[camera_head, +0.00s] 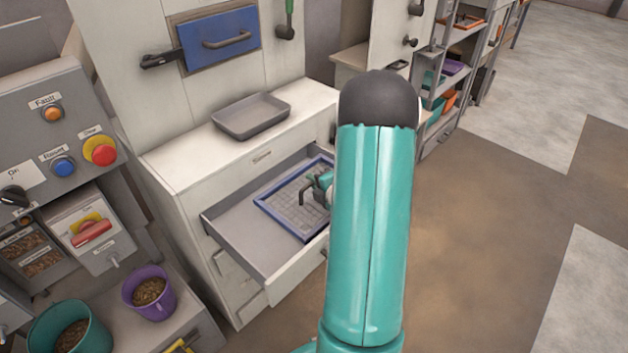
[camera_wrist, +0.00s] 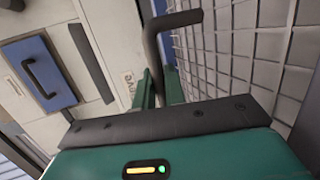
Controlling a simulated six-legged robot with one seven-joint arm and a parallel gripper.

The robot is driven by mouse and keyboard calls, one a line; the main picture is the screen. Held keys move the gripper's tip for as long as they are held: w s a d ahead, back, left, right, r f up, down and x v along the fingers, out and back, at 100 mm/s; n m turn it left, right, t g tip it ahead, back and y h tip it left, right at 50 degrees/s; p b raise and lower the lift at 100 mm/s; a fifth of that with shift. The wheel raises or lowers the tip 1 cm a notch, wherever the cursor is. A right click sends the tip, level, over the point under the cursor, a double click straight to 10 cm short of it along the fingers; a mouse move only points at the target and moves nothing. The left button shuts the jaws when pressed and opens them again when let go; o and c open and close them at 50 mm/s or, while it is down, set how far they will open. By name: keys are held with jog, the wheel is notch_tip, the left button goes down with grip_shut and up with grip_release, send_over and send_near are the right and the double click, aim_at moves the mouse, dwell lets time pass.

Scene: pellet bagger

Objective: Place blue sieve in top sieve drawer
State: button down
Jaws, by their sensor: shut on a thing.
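The blue sieve (camera_head: 279,222), a blue frame around a grey mesh, is inside the open top drawer (camera_head: 235,237), towards its right side. Whether it rests flat on the drawer floor I cannot tell. My gripper (camera_head: 318,189) is at the sieve's right part, shut on its dark handle (camera_head: 305,194). My teal arm hides the sieve's right end and part of the drawer. In the wrist view the dark handle (camera_wrist: 154,45) is between my green fingers (camera_wrist: 158,90), with the sieve's mesh (camera_wrist: 235,50) beside it.
A grey tray (camera_head: 252,116) lies on the cabinet top above the drawer. A blue panel with a handle (camera_head: 218,40) is on the machine behind. A control box (camera_head: 60,125) and purple and teal pellet buckets (camera_head: 149,292) stand at left. Open floor lies at right.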

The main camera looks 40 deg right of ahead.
jog(key=c, duration=1.5)
grip_release()
jog(key=shift+o, duration=0.2)
